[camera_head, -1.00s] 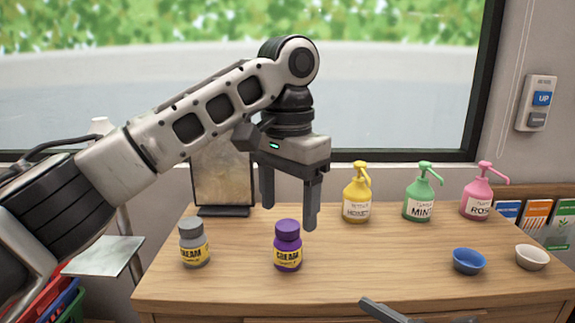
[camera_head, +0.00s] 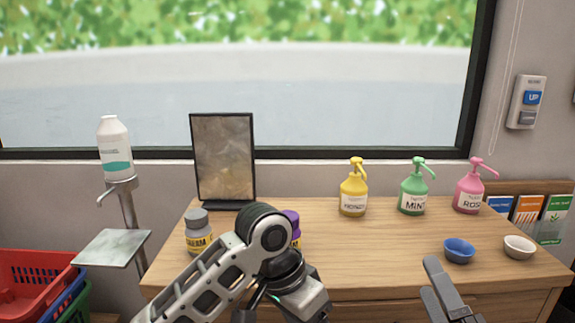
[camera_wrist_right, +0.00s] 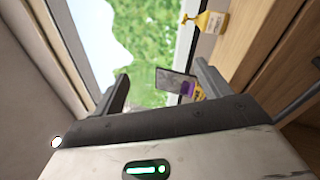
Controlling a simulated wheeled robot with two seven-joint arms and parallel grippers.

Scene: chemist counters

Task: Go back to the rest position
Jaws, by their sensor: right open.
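My right gripper (camera_head: 438,282) shows at the lower right, in front of the counter's front edge. In the right wrist view its two fingers (camera_wrist_right: 163,86) are apart with nothing held between them. My left arm comes in low from the left. Its wrist and part of its gripper (camera_head: 308,300) show at the bottom middle, in front of the counter; its fingertips are out of sight. A grey-lidded jar (camera_head: 199,240) stands left of that arm. A purple jar (camera_head: 294,222) is mostly hidden behind the wrist; it also shows in the right wrist view (camera_wrist_right: 198,93).
The wooden counter (camera_head: 370,240) holds a dark-framed panel (camera_head: 224,160), yellow (camera_head: 353,190), green (camera_head: 413,195) and pink (camera_head: 469,190) pump bottles, a blue bowl (camera_head: 459,252) and a white bowl (camera_head: 519,247). Baskets (camera_head: 35,280) and a dispenser stand (camera_head: 127,210) are at left.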

